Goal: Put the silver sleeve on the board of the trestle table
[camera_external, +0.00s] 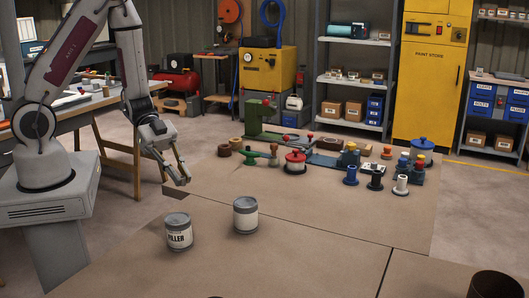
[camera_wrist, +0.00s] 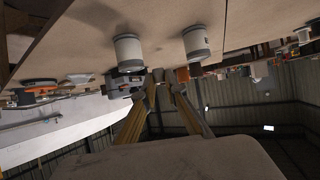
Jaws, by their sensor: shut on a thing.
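My gripper (camera_external: 183,177) hangs over the left part of the large brown worktop, fingers pointing down to the right. In the wrist view its fingers (camera_wrist: 160,82) come close together around a small grey thing (camera_wrist: 158,75), which looks like the silver sleeve; it is mostly hidden and its outline is unclear. The trestle table (camera_external: 92,103) stands at the left behind my arm, on wooden legs. My arm hides part of its board, and small things lie on it.
A dark container (camera_external: 495,285) stands front right.

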